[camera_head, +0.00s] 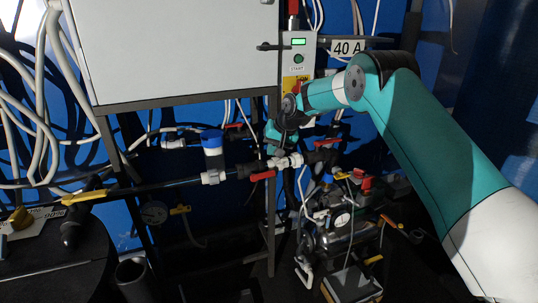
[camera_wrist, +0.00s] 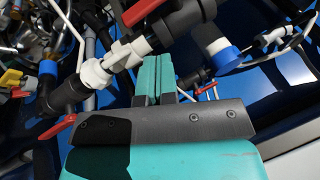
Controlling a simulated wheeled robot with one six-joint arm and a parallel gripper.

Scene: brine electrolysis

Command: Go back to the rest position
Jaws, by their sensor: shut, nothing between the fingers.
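My gripper (camera_head: 272,135) hangs in front of the pipework, below the control box, with my teal arm reaching in from the right. In the wrist view my gripper (camera_wrist: 159,66) has its two teal fingers together and nothing between them. The fingers point toward a white union fitting (camera_wrist: 97,74) and a dark pipe; I cannot tell the exact gap. A red valve handle (camera_head: 263,176) and a white fitting (camera_head: 288,161) sit just below my gripper in the head view. The inner finger faces are hidden.
A grey cabinet (camera_head: 170,45) stands upper left. The control box (camera_head: 299,60) has a green-lit display and a button, beside a "40 A" sign (camera_head: 347,48). A pump with a gauge (camera_head: 342,219) stands lower right. White hoses (camera_head: 35,110) hang at left. A blue-capped filter (camera_head: 212,150) is left of my gripper.

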